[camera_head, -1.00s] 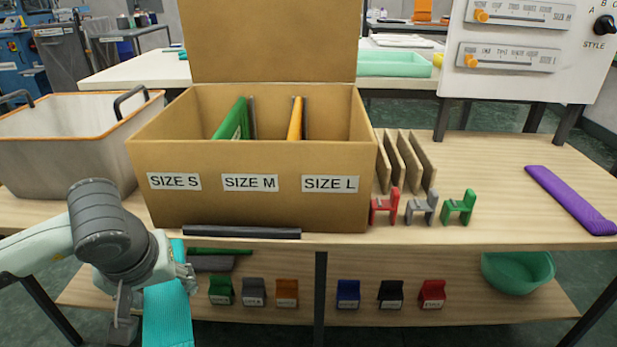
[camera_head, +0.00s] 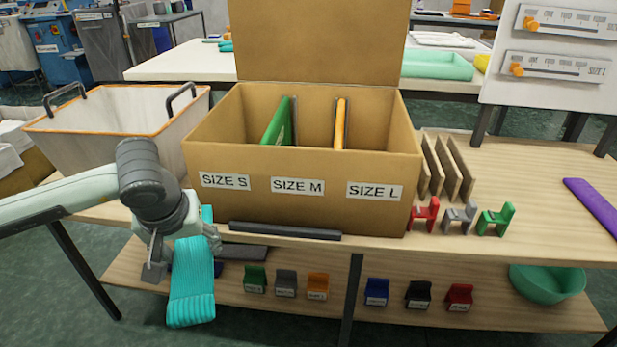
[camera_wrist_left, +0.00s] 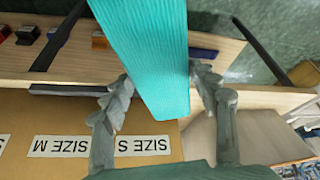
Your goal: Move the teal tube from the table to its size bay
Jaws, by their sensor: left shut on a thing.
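The teal tube (camera_head: 191,292) is a long ribbed flat knit piece. My left gripper (camera_head: 187,238) is shut on it near its upper end, and it hangs tilted in front of the table's front edge, left of the box. The left wrist view shows the tube (camera_wrist_left: 152,45) between the fingers of my left gripper (camera_wrist_left: 165,82). The open cardboard box (camera_head: 300,205) carries the labels SIZE S, SIZE M and SIZE L from left to right. A green piece (camera_head: 278,128) and an orange piece (camera_head: 340,125) stand in it beside dark dividers. The bay floors are hidden. My right gripper is not in view.
A grey bin (camera_head: 110,130) with an orange rim stands left of the box. A dark bar (camera_head: 285,231) lies along the box's front. Brown boards (camera_head: 447,168) and small coloured clips stand right of it. A purple piece (camera_head: 595,208) lies far right. The box's raised lid (camera_head: 320,40) is behind.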

